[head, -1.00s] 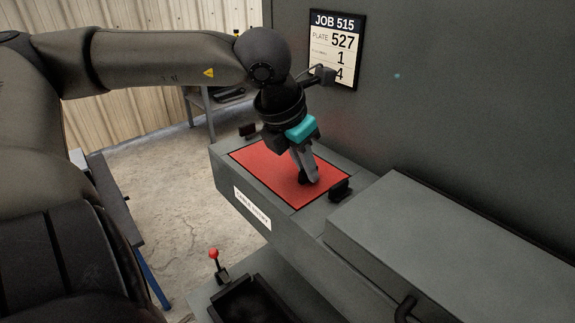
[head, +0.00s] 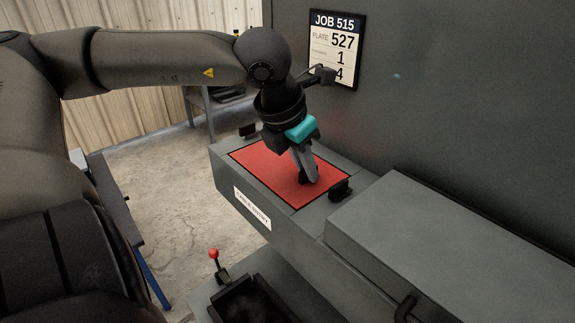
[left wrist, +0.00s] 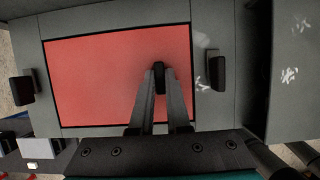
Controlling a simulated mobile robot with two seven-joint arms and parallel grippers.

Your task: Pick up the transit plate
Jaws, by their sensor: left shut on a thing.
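The transit plate (head: 275,172) is a flat red rectangle lying in a dark-edged opening on top of the grey cable entry box. It also shows in the left wrist view (left wrist: 95,80). My left gripper (head: 307,180) points down over its right part. The fingers are shut on a small black handle (left wrist: 159,78) that stands up from the plate. The plate looks flat in its opening. My right gripper is not in view.
Black clamp-like blocks stand at the plate's two ends, one at the right (head: 340,190) and one at the far left (head: 248,130). A job sign (head: 335,50) hangs on the grey wall behind. A raised grey housing (head: 450,250) stands at the right. A red-knobbed lever (head: 214,256) and a black tray (head: 255,300) are below.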

